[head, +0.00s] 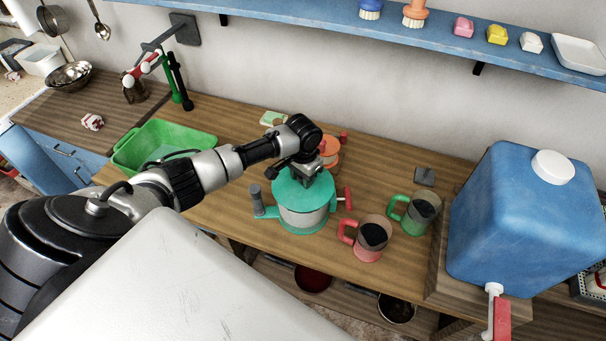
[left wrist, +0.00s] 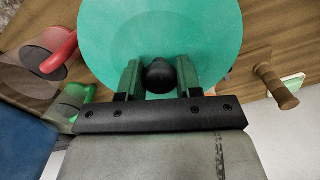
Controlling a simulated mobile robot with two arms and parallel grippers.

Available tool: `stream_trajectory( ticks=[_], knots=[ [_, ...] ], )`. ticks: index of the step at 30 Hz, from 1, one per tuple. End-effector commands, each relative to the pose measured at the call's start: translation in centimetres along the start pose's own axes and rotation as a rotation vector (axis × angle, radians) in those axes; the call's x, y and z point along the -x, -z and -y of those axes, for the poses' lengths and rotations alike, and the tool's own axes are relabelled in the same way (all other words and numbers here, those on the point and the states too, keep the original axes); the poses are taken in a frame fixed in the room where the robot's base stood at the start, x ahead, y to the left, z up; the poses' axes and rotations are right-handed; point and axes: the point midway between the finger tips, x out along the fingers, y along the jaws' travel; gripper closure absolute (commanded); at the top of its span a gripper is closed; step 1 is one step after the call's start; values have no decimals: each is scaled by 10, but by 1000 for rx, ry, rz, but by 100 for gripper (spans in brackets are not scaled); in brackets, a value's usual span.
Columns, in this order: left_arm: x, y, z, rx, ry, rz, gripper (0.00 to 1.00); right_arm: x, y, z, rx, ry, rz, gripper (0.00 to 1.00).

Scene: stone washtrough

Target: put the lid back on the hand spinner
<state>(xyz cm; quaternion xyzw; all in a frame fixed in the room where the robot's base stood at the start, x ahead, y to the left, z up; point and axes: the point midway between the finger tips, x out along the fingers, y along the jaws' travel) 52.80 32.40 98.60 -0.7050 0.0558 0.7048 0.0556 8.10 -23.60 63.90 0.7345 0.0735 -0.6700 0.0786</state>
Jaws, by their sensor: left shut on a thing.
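The hand spinner (head: 303,218) stands on the wooden counter, with a pale bowl, a teal base and an upright grey handle on its left. The round teal lid (head: 288,190) covers the top of the bowl in the head view. It also fills the upper middle of the left wrist view (left wrist: 160,35). My left gripper (head: 306,178) is above the lid, its fingers shut on the lid's dark round knob (left wrist: 160,76). Whether the lid's rim touches the bowl all round cannot be told. My right gripper is not in view.
A red mug (head: 367,240) and a green mug (head: 418,212) stand close on the right. An orange cup (head: 330,150) is behind the spinner. A green tub (head: 185,133) is at the left. A big blue water container (head: 520,225) stands at the far right.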

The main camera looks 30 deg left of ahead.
Motion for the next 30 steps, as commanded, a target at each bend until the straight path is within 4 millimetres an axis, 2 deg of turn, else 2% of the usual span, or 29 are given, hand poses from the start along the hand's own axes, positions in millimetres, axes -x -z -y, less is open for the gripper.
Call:
stream_trajectory(
  ticks=[7, 8, 13, 19, 24, 30],
  knots=[
    [0, 0, 0, 0, 0, 0, 90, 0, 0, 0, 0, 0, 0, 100],
    [0, 0, 0, 0, 0, 0, 61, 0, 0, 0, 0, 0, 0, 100],
    [0, 0, 0, 0, 0, 0, 36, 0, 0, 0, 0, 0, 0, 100],
    [0, 0, 0, 0, 0, 0, 34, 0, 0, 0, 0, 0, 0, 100],
    [0, 0, 0, 0, 0, 0, 10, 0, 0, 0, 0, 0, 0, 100],
    [0, 0, 0, 0, 0, 0, 10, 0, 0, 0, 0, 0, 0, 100]
  ],
)
